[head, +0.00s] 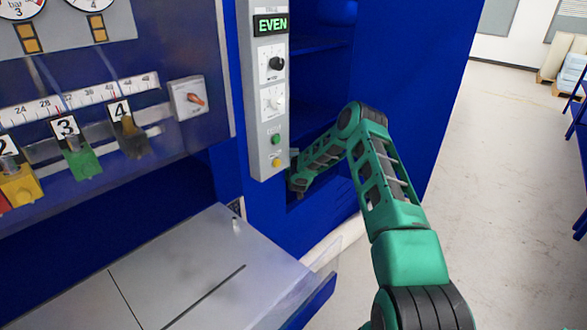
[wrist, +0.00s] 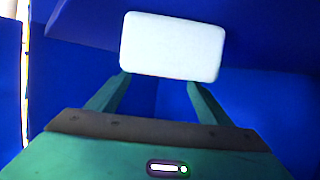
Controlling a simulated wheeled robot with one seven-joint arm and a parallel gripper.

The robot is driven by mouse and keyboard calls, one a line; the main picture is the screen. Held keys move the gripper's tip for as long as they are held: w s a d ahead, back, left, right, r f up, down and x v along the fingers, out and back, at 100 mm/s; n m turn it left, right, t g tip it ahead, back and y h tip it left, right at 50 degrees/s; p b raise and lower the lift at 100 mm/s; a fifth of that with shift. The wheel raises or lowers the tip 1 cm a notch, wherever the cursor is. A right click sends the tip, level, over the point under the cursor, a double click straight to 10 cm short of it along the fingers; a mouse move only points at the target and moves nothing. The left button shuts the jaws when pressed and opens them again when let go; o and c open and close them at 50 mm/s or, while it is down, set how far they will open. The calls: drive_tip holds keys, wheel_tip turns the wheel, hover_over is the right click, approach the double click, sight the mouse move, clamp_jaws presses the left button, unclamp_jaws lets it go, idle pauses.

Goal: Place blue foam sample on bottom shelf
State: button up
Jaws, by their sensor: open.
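A pale, almost white block with rounded corners (wrist: 173,46) shows in the wrist view, just beyond my fingertips. It looks whitish rather than blue, so I cannot tell for sure that it is the blue foam sample. My gripper (wrist: 159,80) is open, its two green fingers apart at the block's near edge. I cannot tell whether they touch it. In the head view my arm reaches into the lower opening of the blue cabinet (head: 430,110). The block is not visible there. A dark blue shelf surface (wrist: 285,100) lies around the block in the wrist view.
A grey control panel (head: 268,140) reading "EVEN" stands left of the cabinet opening, close to my wrist. A grey worktop (head: 170,270) juts out at lower left. Numbered coloured sliders are on the left machine. Open floor (head: 480,200) lies to the right.

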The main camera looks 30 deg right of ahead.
drive_tip(key=shift+v, duration=1.85)
